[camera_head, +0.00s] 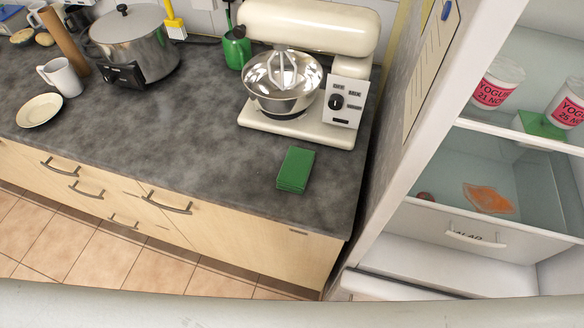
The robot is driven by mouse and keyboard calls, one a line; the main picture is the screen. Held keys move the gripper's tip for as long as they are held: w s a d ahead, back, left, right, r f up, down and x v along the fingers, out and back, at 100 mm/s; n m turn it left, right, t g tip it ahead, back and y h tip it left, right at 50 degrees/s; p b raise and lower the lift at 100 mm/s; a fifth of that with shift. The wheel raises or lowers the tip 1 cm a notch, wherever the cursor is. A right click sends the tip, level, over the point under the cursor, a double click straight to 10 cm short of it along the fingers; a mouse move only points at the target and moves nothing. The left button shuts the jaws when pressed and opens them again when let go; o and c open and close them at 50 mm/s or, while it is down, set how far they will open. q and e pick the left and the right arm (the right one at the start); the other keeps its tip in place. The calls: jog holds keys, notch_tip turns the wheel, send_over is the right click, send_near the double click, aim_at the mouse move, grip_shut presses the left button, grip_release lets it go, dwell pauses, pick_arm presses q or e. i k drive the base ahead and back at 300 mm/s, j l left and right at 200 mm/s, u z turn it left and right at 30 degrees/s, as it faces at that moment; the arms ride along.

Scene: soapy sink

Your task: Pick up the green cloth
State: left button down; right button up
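The green cloth (295,169) lies folded into a flat rectangle on the dark grey countertop, near its front edge and toward its right end. It sits apart from other objects, in front of the stand mixer. Nothing covers it. Neither of my grippers is in view.
A cream stand mixer (312,75) stands behind the cloth. A pot (134,45), a white mug (60,77) and a plate (39,110) are at the left. An open fridge (480,180) is at the right. The countertop (190,130) left of the cloth is clear.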

aim_at(294, 170)
jog(key=k+l+z, duration=0.1)
jog(key=k+l, duration=0.15)
jog(key=k+l+z, duration=0.15)
jog(key=l, duration=0.3)
jog(key=k+l+z, duration=0.1)
jog(key=k+l, duration=0.15)
jog(key=l, duration=0.1)
